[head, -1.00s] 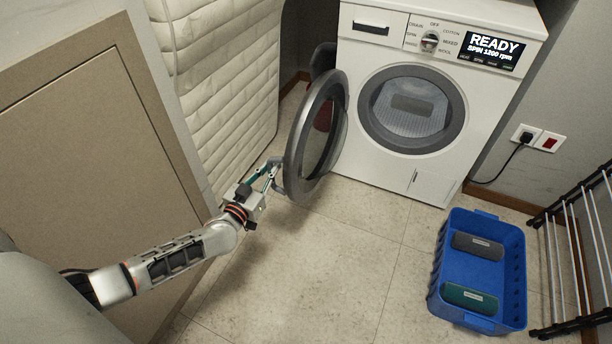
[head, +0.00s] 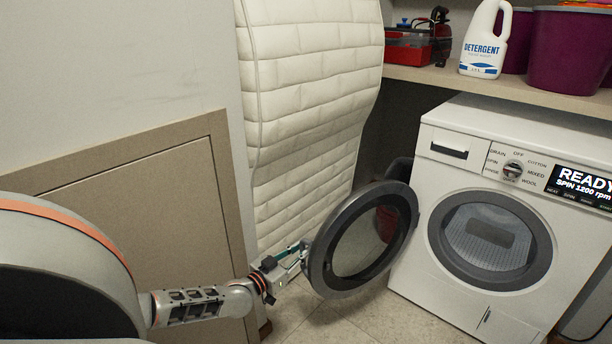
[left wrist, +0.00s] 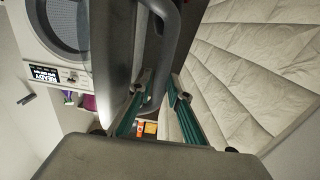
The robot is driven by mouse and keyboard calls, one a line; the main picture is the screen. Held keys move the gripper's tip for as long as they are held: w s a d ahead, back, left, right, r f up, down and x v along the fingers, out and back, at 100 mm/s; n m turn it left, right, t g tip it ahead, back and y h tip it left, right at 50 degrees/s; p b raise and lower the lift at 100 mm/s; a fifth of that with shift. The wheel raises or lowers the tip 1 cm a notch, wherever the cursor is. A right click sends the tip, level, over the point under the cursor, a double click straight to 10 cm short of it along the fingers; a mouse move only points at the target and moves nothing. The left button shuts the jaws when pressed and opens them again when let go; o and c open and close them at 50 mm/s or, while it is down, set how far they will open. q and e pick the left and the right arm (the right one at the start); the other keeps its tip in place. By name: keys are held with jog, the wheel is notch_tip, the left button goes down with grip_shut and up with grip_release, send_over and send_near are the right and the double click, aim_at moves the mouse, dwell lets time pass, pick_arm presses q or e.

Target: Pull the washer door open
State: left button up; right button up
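The white washer (head: 455,250) has its round grey-rimmed door (head: 328,240) swung wide open to the left, so the drum opening (head: 490,240) shows. My left gripper (head: 300,252) is at the door's outer left edge. In the left wrist view the two teal fingers of my left gripper (left wrist: 160,82) stand apart, with a visible gap between them. The grey curved door handle (left wrist: 174,45) is ahead of the fingertips, close to them, beside the door rim (left wrist: 118,60). Whether a finger touches the handle or door is unclear. My right gripper is not in view.
A padded white quilted panel (head: 310,110) hangs behind the door and my gripper. A beige cabinet panel (head: 140,210) is at left. Above the washer a shelf (head: 500,88) holds a detergent bottle (head: 484,45), a red toolbox (head: 408,48) and purple bins (head: 568,50).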

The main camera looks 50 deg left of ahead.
pick_arm(q)
jog(key=shift+o, duration=0.3)
jog(key=shift+s, duration=0.1)
jog(key=s+d, duration=0.2)
jog(key=s, duration=0.9)
jog(key=shift+s, duration=0.35)
jog(key=shift+d, duration=0.1)
